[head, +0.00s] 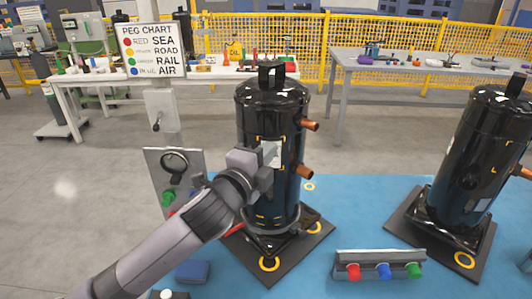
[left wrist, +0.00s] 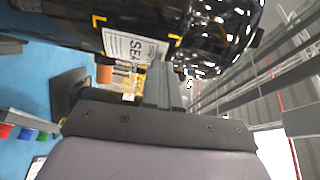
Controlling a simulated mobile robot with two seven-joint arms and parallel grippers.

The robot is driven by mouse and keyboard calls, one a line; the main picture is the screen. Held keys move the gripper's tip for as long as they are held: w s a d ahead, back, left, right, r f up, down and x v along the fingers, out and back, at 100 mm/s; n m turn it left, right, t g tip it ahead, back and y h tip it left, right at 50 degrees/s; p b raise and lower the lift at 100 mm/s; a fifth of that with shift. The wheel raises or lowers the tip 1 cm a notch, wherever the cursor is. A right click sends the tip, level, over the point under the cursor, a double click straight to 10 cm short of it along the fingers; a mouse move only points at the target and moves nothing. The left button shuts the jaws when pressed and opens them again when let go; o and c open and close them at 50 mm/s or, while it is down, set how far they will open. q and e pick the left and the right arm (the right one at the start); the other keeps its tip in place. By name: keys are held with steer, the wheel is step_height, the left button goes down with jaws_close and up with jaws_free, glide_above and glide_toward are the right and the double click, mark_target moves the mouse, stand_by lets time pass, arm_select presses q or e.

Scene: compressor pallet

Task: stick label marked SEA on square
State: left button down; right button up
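The white label marked SEA (left wrist: 135,47) lies against the front of the near black compressor (head: 272,105), within yellow corner marks that frame a square (left wrist: 176,40). The label also shows in the head view (head: 272,152). My left gripper (head: 265,172) is at the label's lower edge, close to the compressor. In the left wrist view its fingers (left wrist: 163,80) are together, with the label's edge at their tips. The fingertips hide that corner of the label, and whether its whole back touches the compressor cannot be told. My right gripper is not in view.
Copper pipe stubs (head: 306,172) stick out right of the label. A second compressor (head: 483,150) stands on the right of the blue pallet (head: 350,205). A grey rack with coloured knobs (head: 380,262) lies in front. A PEG CHART sign (head: 151,50) stands behind.

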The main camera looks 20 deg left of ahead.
arm_select(q)
steer(key=c, duration=1.8)
jaws_free()
steer(key=shift+w, duration=0.1)
steer(key=o, duration=0.5)
steer(key=shift+c, duration=0.2)
steer(key=s+a+b, duration=0.1)
steer(key=s, duration=0.6)
steer(key=shift+s+a, duration=0.1)
steer(key=shift+a, duration=0.05)
